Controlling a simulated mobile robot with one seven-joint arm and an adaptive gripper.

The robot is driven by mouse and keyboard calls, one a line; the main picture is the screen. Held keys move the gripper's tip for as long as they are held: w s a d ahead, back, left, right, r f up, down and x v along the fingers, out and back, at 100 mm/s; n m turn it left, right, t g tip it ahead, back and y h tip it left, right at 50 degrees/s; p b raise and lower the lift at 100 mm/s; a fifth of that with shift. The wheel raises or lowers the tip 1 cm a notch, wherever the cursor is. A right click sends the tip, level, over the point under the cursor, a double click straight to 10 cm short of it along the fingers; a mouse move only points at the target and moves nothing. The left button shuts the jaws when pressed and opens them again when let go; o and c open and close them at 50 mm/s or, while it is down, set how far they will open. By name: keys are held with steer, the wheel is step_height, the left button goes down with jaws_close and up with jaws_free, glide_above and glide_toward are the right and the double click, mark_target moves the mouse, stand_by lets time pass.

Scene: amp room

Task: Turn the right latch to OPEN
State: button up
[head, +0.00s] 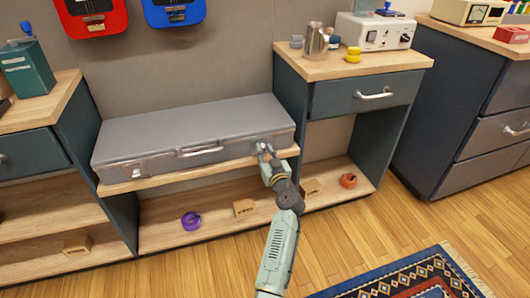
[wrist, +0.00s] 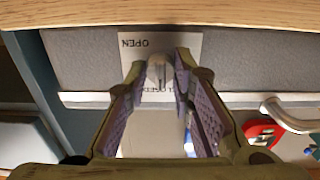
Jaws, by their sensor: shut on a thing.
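A long grey case (head: 190,130) lies shut on a wooden shelf. Its right latch is at the front right, mostly hidden by my gripper (head: 264,150) in the head view. In the wrist view, my gripper (wrist: 158,88) has its two fingers on either side of the small grey latch knob (wrist: 158,68) and is shut on it. The latch's white plate (wrist: 187,46) reads OPEN and CLOSED upside down; the knob and fingers cover part of CLOSED. The exact angle of the knob is hard to tell. The left latch (head: 133,170) is at the case's other end.
The case handle (head: 200,150) is left of my gripper. The shelf edge (head: 180,177) runs just under the case. A drawer cabinet (head: 345,95) with a metal jug (head: 316,40) on top stands close on the right. A purple item (head: 191,221) lies on the lower shelf.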

jaws_close()
steer(key=m+b, duration=0.1)
steer(key=m, duration=0.8)
steer(key=shift+r, duration=0.1)
steer(key=m+p, duration=0.1)
steer(key=m, duration=0.3)
steer(key=shift+m, duration=0.3)
steer(key=shift+w+m+p, duration=0.1)
steer(key=shift+m+p, duration=0.9)
steer(key=shift+m, duration=1.2)
steer(key=o, duration=0.9)
jaws_free()
